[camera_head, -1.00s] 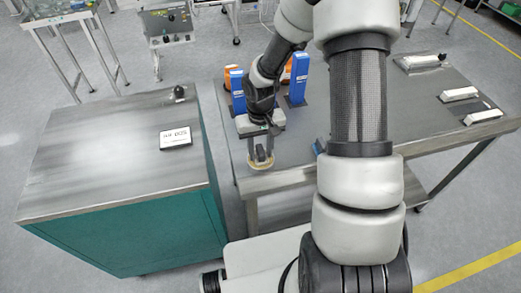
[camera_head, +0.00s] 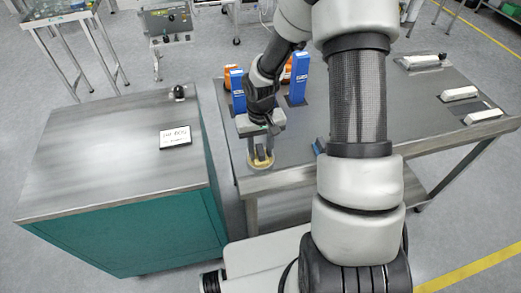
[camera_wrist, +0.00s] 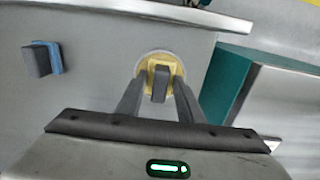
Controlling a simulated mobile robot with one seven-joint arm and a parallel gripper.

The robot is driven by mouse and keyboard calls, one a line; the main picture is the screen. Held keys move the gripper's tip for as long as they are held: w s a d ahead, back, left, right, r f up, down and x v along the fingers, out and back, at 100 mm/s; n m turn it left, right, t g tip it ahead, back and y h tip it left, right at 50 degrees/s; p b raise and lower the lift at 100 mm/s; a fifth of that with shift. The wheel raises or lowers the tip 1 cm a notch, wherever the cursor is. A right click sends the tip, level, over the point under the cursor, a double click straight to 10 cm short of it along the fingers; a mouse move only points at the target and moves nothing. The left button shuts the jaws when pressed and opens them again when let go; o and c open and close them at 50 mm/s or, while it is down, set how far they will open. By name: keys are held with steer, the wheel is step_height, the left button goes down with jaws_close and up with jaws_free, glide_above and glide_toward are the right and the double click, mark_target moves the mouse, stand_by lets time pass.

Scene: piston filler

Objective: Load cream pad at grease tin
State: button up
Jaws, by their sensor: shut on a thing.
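My gripper (camera_head: 260,155) points down over the front left corner of the grey table. In the wrist view my gripper (camera_wrist: 160,80) has its two fingers on either side of a dark upright block, the grip of the cream pad (camera_wrist: 160,86), and is shut on it. A yellowish, squarish face shows around the foot of this grip. The round, pale-rimmed grease tin (camera_wrist: 145,58) lies directly beneath; it also shows in the head view (camera_head: 251,163). Whether the pad touches the grease cannot be told.
A second pad, blue with a dark grip (camera_wrist: 38,61), lies on the table to one side. Blue boxes (camera_head: 299,78) stand behind my gripper. A teal cabinet (camera_head: 130,235) with a small sign (camera_head: 175,137) is at left. White bars (camera_head: 460,94) lie at right.

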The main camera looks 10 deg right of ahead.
mark_target(260, 149)
stand_by(0.4)
steer(key=shift+r+p, duration=2.45)
steer(key=shift+r, duration=1)
